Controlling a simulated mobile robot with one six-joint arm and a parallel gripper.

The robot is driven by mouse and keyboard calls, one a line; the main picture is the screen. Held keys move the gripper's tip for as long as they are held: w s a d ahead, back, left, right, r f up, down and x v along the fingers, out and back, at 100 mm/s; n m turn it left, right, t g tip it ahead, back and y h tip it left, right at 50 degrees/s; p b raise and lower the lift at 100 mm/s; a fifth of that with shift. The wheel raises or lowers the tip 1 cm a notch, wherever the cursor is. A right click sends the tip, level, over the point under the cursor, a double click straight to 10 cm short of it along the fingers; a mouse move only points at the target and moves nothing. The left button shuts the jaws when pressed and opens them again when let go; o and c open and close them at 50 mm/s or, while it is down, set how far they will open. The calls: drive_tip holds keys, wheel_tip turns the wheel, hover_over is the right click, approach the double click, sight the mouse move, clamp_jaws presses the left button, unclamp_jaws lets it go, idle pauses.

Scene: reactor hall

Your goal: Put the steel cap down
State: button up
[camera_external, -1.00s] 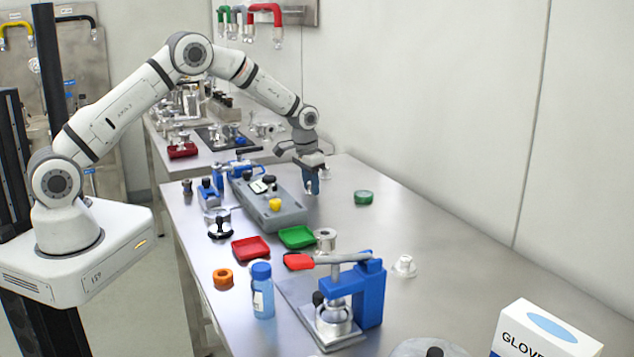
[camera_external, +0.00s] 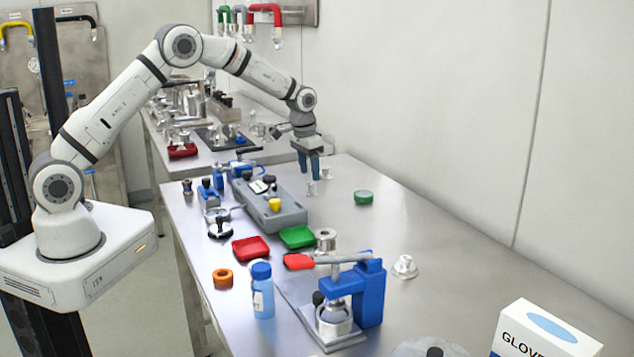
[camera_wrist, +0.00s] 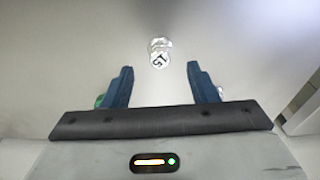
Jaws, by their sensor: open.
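A small steel piece (camera_external: 312,188), which looks like the steel cap, stands on the bench just below my gripper. My gripper (camera_external: 309,175) points down with its two blue fingers apart and nothing between them. In the wrist view a small shiny piece (camera_wrist: 159,52) with dark marking on its face sits ahead of the gap between the open fingers (camera_wrist: 160,80); it appears to be the same cap. It looks apart from both fingers. A second small metal piece (camera_external: 326,173) stands close behind it on the bench, and one is partly hidden by the right finger (camera_wrist: 220,92).
A green round lid (camera_external: 363,198) lies to the right. A grey block (camera_external: 285,216) with small parts stands at left. Red (camera_external: 250,249) and green (camera_external: 297,237) trays, a blue press (camera_external: 369,290) and a blue bottle (camera_external: 262,290) are nearer. The bench's right side is largely clear.

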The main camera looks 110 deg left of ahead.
wheel_tip(320, 180, up, 7)
drive_tip(key=w+d+r+m+t, duration=0.1)
drive_tip(key=d+r+m, duration=0.35)
drive_tip(key=d, duration=1.25)
drive_tip(key=w+d+r+m, duration=0.1)
drive_tip(key=d+r, duration=0.7)
drive_tip(key=d, duration=0.8)
drive_tip(key=s+d+f+m, duration=0.1)
drive_tip(key=s+d+m, duration=0.1)
drive_tip(key=s+d, duration=0.7)
drive_tip(key=s+d+f+m+t+h, duration=0.1)
drive_tip(key=s+d+f+m, duration=0.1)
drive_tip(key=s+d, duration=0.6)
drive_tip(key=d, duration=0.4)
drive_tip(key=shift+s+b, duration=0.35)
drive_tip(key=shift+b, duration=0.05)
drive_tip(key=shift+w+a+r+m, duration=0.1)
drive_tip(key=shift+m, duration=0.15)
drive_tip(key=shift+c, duration=0.4)
